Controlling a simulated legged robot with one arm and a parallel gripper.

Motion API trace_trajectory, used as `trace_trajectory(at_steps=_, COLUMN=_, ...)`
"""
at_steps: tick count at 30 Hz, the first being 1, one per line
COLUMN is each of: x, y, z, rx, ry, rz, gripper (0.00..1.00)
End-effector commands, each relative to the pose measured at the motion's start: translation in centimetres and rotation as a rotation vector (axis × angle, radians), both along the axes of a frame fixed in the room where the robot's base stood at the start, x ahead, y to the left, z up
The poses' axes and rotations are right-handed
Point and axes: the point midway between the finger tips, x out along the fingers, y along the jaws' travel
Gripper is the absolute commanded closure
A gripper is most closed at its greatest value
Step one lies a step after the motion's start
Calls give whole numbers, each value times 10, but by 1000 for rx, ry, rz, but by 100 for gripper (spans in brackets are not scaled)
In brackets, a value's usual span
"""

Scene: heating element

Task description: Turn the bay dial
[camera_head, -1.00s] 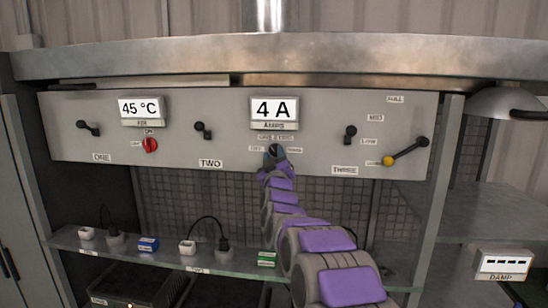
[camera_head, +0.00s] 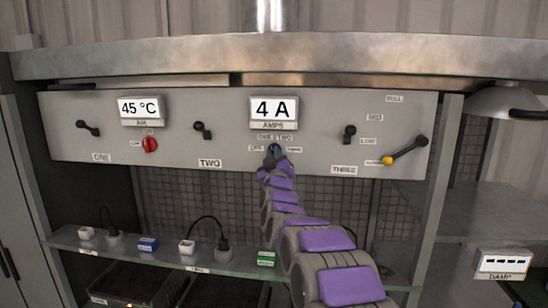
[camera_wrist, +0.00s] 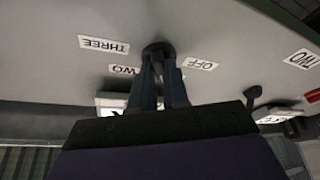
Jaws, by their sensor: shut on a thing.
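The bay dial is a dark round knob on the grey panel, below the AMPS display (camera_head: 274,112) that reads 4 A.
The panel (camera_head: 225,147) also carries black levers, a red knob (camera_head: 149,145) below a 45 °C display (camera_head: 140,107), and a yellow-tipped lever (camera_head: 405,151) at right. A shelf (camera_head: 335,277) with plugs and small blocks lies below. A metal hood edge (camera_head: 180,62) overhangs the panel.

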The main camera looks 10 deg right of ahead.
Motion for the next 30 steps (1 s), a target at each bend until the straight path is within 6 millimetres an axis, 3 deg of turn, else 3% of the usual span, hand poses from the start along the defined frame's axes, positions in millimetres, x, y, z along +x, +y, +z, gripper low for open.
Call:
trace_trajectory(at_steps=11, x=2, y=3, z=-3, rx=124, ry=-34, rz=2, gripper=100)
trace_trajectory(at_steps=30, x=3, y=9, z=-5, rx=673, ry=-208, rz=1, gripper=100)
